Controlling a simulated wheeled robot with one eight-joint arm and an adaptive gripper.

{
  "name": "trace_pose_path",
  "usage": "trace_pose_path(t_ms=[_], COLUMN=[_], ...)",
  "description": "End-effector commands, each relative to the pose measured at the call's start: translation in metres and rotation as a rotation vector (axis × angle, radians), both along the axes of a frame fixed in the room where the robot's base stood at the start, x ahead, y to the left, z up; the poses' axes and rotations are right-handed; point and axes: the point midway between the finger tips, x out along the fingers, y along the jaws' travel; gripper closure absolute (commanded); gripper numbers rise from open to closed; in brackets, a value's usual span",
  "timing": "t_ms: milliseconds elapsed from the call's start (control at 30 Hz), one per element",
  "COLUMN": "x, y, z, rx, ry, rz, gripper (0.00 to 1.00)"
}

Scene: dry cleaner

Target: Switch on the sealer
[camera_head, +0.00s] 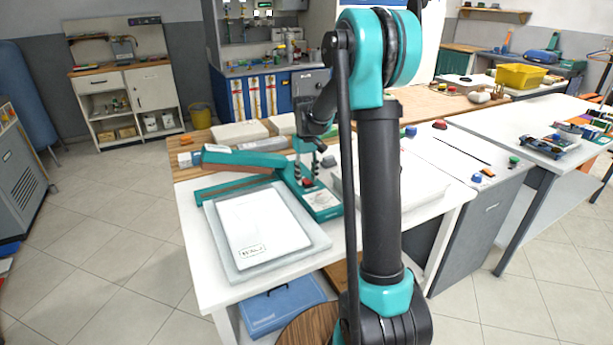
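The sealer (325,201) is a teal machine on the white table, with a long hinged arm (235,158) raised at an angle to the left over a teal bar. Its base has a pale panel with a small red switch (308,183). My gripper (308,177) points down just above this panel, with two dark fingers apart on either side of the red switch as seen here. It holds nothing that I can see. I cannot tell whether a finger touches the switch. The gripper and wrist partly hide the hinge area.
A white packet (262,228) lies on a grey slab (220,262) in front of the sealer. White blocks (238,133) lie behind it. A large white slab (415,180) is to the right, partly behind my arm. A blue case (283,305) is under the table.

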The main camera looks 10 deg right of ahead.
Motion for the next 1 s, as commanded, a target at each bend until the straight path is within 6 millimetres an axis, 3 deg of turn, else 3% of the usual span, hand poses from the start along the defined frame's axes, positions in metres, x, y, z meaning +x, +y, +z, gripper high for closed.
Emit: trace_pose_path(t_ms=[267, 433, 800, 1000], x=[0.0, 0.0, 0.0, 0.001], y=[0.0, 0.0, 0.0, 0.0], z=[0.001, 0.013, 0.085, 0.111], rx=[0.0, 0.0, 0.0, 0.0], ry=[-0.001, -0.001, 0.0, 0.0], rz=[0.0, 0.0, 0.0, 0.0], gripper=[0.57, 0.57, 0.57, 0.57])
